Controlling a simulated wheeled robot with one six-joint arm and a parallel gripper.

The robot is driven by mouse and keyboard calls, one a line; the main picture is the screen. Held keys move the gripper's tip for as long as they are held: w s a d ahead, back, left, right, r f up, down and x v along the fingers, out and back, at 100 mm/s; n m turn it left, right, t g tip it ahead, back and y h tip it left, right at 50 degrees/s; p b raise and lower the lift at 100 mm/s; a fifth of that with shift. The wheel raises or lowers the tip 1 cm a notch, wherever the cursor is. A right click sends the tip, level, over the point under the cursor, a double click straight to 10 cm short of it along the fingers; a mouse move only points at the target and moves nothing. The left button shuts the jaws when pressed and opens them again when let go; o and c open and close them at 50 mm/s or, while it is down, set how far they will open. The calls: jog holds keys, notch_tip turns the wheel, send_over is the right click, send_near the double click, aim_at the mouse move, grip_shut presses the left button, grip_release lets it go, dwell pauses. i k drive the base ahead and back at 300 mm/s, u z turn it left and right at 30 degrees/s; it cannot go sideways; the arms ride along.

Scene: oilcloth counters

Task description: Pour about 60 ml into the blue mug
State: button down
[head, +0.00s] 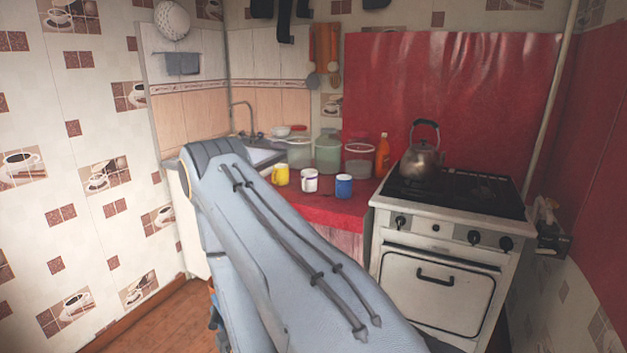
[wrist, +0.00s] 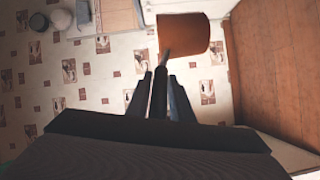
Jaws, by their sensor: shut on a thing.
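The blue mug (head: 344,187) stands upright on the red counter cloth (head: 331,212), near the stove. A white mug (head: 310,181) and a yellow mug (head: 281,175) stand to its left. In the wrist view my gripper (wrist: 160,85) is shut on the dark handle of an orange-brown pot (wrist: 190,35). The pot's inside and any liquid in it cannot be seen. In the head view my arm hides the gripper, which is low and left of the counter, away from the mugs. The inside of the blue mug is too small to judge.
Several jars (head: 328,152) and an orange bottle (head: 382,155) stand behind the mugs. A kettle (head: 421,158) sits on the stove (head: 447,245) at the right. The sink tap (head: 243,115) is at the back left. Floor shows at the lower left.

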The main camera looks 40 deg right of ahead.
aim_at(344, 182)
jog(key=u, duration=0.3)
jog(key=i, duration=0.6)
jog(key=z, duration=1.25)
